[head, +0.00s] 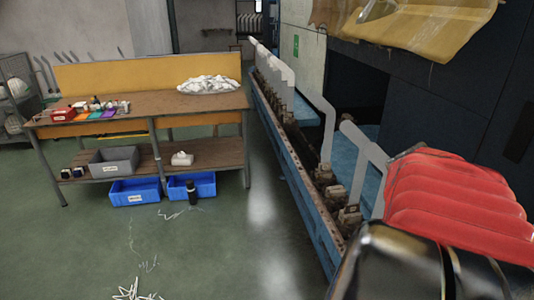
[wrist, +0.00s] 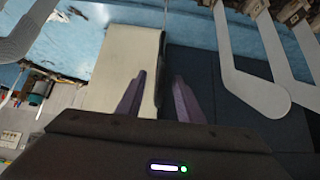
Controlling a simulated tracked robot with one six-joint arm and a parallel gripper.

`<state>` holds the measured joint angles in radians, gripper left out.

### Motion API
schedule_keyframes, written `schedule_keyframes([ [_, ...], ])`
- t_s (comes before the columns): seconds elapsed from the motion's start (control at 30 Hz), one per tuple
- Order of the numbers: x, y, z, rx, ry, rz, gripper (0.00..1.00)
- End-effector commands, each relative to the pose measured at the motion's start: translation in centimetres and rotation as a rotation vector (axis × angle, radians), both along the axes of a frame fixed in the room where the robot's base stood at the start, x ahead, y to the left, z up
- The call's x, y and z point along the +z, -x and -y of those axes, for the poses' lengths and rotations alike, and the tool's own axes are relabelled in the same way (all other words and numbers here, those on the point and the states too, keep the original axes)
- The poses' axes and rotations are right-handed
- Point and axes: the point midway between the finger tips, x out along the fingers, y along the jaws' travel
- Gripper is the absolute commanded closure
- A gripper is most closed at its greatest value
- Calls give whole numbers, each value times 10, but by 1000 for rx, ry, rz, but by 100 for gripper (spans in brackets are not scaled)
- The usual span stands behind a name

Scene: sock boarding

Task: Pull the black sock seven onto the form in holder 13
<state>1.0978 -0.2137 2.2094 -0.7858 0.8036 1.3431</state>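Flat grey foot-shaped forms (head: 326,112) stand in a row of brown holders (head: 348,217) along the blue rail in the head view. In the wrist view, grey forms (wrist: 250,90) show at the upper right and another at the upper left. I cannot read any holder number, so I cannot tell which is holder 13. The fingers are clear of the forms.
A workbench (head: 150,104) stands at the left with a white pile (head: 208,84) and small coloured items on top. Blue bins (head: 135,191) are below it. Yellow cloth (head: 420,28) hangs at the upper right. Green floor (head: 200,255) is mostly open between bench and rail.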

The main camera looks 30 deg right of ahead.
Motion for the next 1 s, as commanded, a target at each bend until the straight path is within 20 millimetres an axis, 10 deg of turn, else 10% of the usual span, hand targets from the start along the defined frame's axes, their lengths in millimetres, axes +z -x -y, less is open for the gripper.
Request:
schedule_keyframes([
  [1.0, 55, -20, -46, 0, 0, 0, 66],
])
